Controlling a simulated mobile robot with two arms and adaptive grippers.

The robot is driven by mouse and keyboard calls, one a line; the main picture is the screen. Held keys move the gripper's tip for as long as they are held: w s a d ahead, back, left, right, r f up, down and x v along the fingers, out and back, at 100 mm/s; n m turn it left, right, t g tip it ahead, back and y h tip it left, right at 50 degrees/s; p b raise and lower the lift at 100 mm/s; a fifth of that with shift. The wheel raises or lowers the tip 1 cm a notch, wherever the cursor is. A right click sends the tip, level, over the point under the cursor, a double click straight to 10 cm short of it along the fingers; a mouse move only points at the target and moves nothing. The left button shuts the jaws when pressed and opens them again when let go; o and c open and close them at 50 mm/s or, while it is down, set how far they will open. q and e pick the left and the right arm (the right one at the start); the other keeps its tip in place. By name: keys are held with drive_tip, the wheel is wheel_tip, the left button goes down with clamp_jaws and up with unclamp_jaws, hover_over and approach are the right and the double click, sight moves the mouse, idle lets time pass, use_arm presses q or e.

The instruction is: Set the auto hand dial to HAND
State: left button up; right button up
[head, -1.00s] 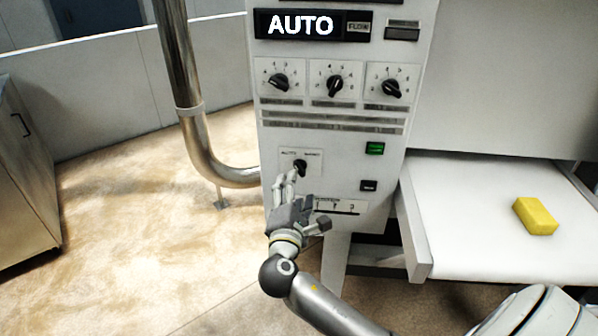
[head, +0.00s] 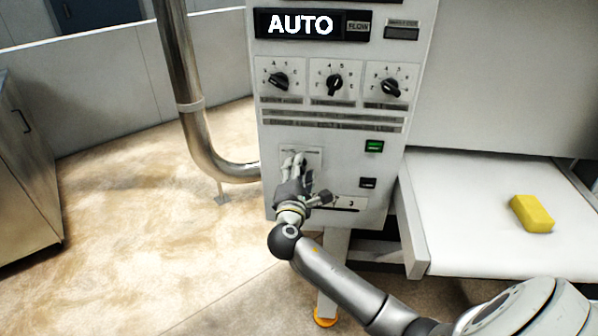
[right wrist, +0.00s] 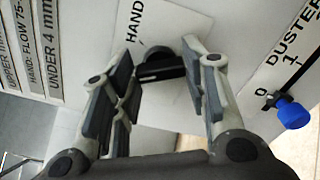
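The auto/hand dial is a black knob (right wrist: 160,60) on a pale plate of the machine's front panel. In the right wrist view the word HAND shows on the plate beside it. In the head view my fingers hide the knob; only part of its plate (head: 316,154) shows. The display (head: 300,24) above reads AUTO. My right gripper (head: 295,160) is at the dial. In the right wrist view its fingers (right wrist: 163,75) are spread with the knob between and just beyond them; I see gaps at the sides. My left gripper is not in view.
Three other dials (head: 334,84) sit higher on the panel. A green button (head: 374,146) and a black one (head: 368,183) are to the right. The duster lever's blue knob (right wrist: 291,112) is near my gripper. A yellow block (head: 532,213) lies on the white belt (head: 470,225).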

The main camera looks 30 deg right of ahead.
drive_tip(key=c, duration=0.4)
drive_tip(key=shift+f, duration=0.1)
drive_tip(key=shift+f+m+b, duration=0.15)
drive_tip(key=shift+m+b, duration=4.65)
drive_tip(key=shift+m, duration=1.2)
drive_tip(key=o, duration=1)
